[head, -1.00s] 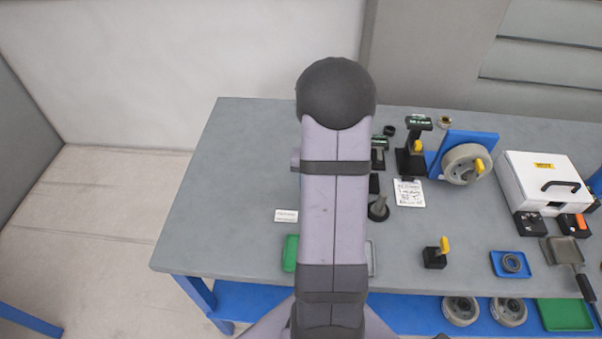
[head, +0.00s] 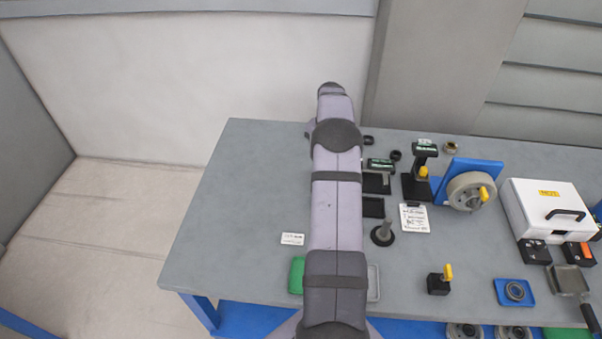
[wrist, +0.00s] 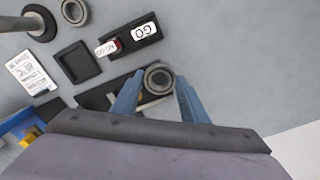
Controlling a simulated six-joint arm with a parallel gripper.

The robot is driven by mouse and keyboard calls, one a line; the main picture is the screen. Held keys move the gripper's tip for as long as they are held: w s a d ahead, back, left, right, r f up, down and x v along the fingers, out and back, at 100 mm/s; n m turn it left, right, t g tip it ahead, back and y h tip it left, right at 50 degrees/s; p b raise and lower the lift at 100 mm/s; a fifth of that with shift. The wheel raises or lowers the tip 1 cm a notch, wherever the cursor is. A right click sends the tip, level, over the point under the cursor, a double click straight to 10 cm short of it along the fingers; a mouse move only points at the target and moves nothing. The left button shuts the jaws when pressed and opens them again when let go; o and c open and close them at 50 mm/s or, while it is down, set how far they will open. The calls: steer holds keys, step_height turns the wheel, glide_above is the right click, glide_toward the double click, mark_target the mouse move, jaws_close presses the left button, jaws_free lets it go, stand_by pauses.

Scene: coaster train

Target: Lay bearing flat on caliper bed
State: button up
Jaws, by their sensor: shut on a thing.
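In the wrist view the bearing (wrist: 158,79), a grey metal ring with a dark inner band, is between the blue fingertips of my gripper (wrist: 160,78), which is shut on it. The ring's face is towards the camera. The long black caliper bed (wrist: 96,97) runs behind it and to the left, and the bearing overlaps its end in the picture. I cannot tell whether they touch. In the head view the caliper (head: 377,184), with a green readout, stands right of my arm. My arm hides the gripper and bearing there.
A GO/NO-GO gauge block (wrist: 130,37), a square black tray (wrist: 75,61), another ring (wrist: 75,11) and an upright post on a round base (wrist: 38,22) lie nearby. A black display stand (head: 416,185) and a blue-backed wheel fixture (head: 468,187) stand further right.

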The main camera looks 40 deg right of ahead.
mark_target(371, 184)
steer(key=s+d+m, duration=0.2)
steer(key=s+d, duration=0.1)
steer(key=d, duration=0.1)
steer(key=s+d+m, duration=0.2)
steer(key=s+d, duration=0.1)
steer(key=d, duration=0.1)
steer(key=s+d+m+p, duration=0.1)
steer(key=s+d, duration=0.3)
steer(key=shift+d+f+m, duration=0.25)
steer(key=shift+d+m, duration=0.1)
steer(key=shift+m, duration=0.05)
steer(key=shift+f+b, duration=1.45)
steer(key=shift+f, duration=0.75)
steer(key=shift+f, duration=0.35)
steer(key=o, duration=1.1)
steer(key=shift+r+b, duration=0.15)
steer(key=shift+b, duration=0.15)
steer(key=shift+w+r, duration=0.1)
steer(key=shift+r, duration=0.1)
steer(key=shift+a+r+b, duration=0.1)
steer(key=shift+r+b, duration=0.6)
steer(key=shift+r, duration=2.7)
